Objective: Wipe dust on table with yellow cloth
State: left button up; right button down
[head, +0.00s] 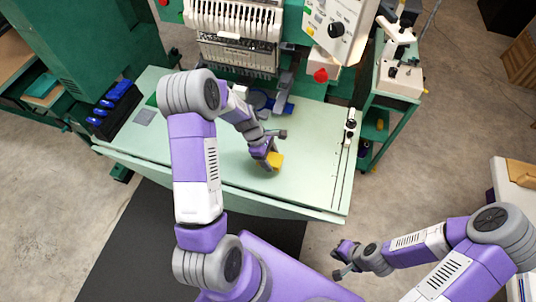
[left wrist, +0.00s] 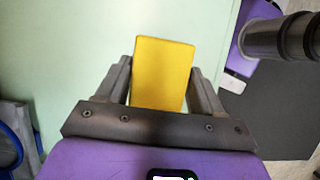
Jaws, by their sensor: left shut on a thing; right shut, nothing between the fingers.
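The yellow cloth (head: 276,160) is a small block-like piece at the middle of the pale green table (head: 215,165). My left gripper (head: 268,160) is shut on it, low over the tabletop. In the left wrist view the cloth (left wrist: 163,73) sits between the two fingers of the left gripper (left wrist: 163,90) and sticks out past their tips. I cannot tell whether the cloth touches the table. My right gripper (head: 341,260) is shut and empty, away from the table over the floor at the lower right. No dust can be made out on the table.
A green and white embroidery machine (head: 237,35) stands at the table's back. A dark tray with blue items (head: 115,105) is at the left. A rail with knobs (head: 349,135) runs along the right edge. The front right tabletop is clear.

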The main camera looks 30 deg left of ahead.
pick_arm(q)
jog(key=shift+r+p, duration=1.2)
jog(key=shift+r, duration=0.55)
